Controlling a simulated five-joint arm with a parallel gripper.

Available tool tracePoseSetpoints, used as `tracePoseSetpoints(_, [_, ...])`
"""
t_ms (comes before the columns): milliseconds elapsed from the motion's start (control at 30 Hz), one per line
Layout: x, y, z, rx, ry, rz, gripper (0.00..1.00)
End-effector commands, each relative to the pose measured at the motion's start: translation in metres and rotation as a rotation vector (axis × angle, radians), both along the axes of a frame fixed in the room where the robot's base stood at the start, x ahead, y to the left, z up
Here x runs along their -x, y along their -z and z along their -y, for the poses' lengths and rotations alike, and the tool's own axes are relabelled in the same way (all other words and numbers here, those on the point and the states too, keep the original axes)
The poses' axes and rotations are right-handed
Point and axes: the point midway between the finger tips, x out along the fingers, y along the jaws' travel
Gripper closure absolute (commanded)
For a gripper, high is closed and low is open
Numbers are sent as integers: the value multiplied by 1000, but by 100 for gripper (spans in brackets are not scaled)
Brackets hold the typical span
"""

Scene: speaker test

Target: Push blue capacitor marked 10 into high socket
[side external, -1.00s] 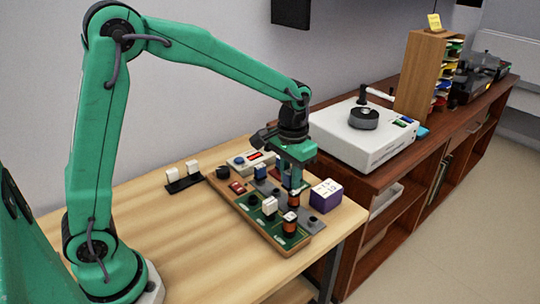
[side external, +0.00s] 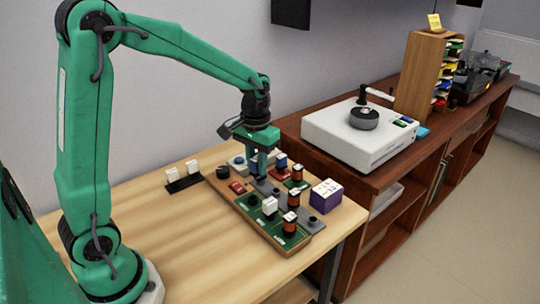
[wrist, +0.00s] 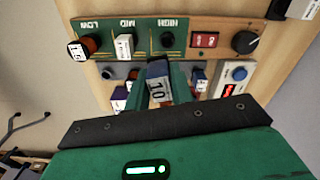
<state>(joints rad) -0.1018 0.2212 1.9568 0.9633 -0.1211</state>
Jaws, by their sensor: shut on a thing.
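My gripper (side external: 260,172) is shut on the blue capacitor (wrist: 158,86), whose white label reads 10 in the wrist view. In the side view the fingers mostly cover it; whether it touches the grey strip below is unclear. The high socket (wrist: 168,39) is a dark, empty round hole on the green panel (wrist: 148,50), and it also shows in the side view (side external: 253,200). The held capacitor is behind that panel in the side view. The low socket carries a copper coil part (wrist: 90,44) and the mid socket a white block (wrist: 125,44).
A red switch (wrist: 205,40) and a black knob (wrist: 246,41) sit beside the high socket. Other parts (side external: 281,160) stand on the board right of my gripper. A purple box (side external: 326,195) stands at its right.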

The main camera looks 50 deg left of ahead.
Motion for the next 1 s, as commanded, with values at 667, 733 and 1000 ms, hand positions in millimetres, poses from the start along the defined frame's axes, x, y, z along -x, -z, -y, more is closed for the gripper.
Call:
tracePoseSetpoints(667, [7, 10, -14, 0, -38, -1, 97])
tracePoseSetpoints(733, [8, 15, -14, 1, -38, -3, 97])
tracePoseSetpoints(1000, [7, 36, -14, 1, -38, -3, 97])
